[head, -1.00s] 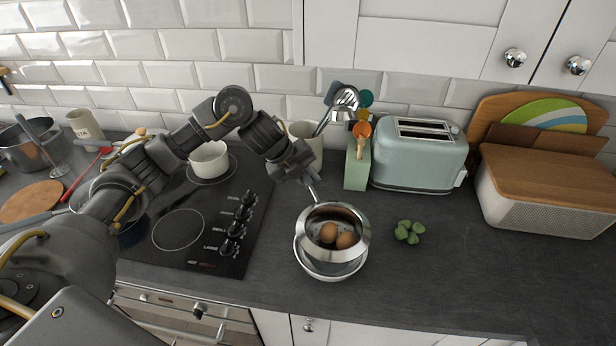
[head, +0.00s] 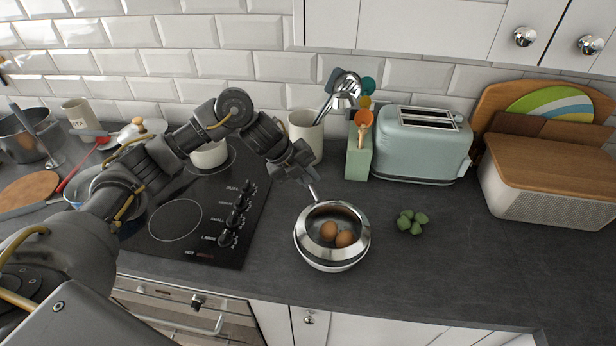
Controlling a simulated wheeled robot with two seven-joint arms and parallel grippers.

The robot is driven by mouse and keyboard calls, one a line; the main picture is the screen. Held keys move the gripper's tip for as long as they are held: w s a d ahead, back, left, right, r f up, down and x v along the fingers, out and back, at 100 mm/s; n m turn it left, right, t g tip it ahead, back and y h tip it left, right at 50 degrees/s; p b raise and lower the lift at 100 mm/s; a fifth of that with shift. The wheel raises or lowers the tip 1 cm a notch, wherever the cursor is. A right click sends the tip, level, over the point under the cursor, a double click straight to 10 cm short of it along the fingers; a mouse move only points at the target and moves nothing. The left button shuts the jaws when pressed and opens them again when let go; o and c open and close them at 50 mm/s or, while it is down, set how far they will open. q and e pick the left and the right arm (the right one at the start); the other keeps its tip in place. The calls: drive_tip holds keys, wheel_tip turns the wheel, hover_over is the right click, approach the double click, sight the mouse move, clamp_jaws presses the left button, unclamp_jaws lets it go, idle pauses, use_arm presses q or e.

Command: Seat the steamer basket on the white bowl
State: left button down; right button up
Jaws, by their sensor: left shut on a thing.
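The steamer basket (head: 302,242) is a shiny metal pan-like basket with a thin handle and brown eggs (head: 345,239) inside. My left gripper (head: 307,179) is shut on its handle, behind and left of the basket. The basket looks about level, directly over the white bowl (head: 337,268). Only a narrow pale strip of the bowl shows below the basket's front; the rest is hidden. I cannot tell whether the basket's underside touches the bowl's rim. My right gripper is not in view.
A green clover-shaped item (head: 411,222) lies right of the basket. Behind stand a green utensil holder (head: 358,160), a cream crock (head: 305,137) and a mint toaster (head: 420,150). The black hob (head: 205,225) is left. The worktop at front right is clear.

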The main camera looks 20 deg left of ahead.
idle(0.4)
use_arm(q)
drive_tip(key=c, duration=0.7)
unclamp_jaws()
wheel_tip(320, 180, up, 8)
drive_tip(key=p, duration=0.7)
drive_tip(key=shift+d+f, duration=0.1)
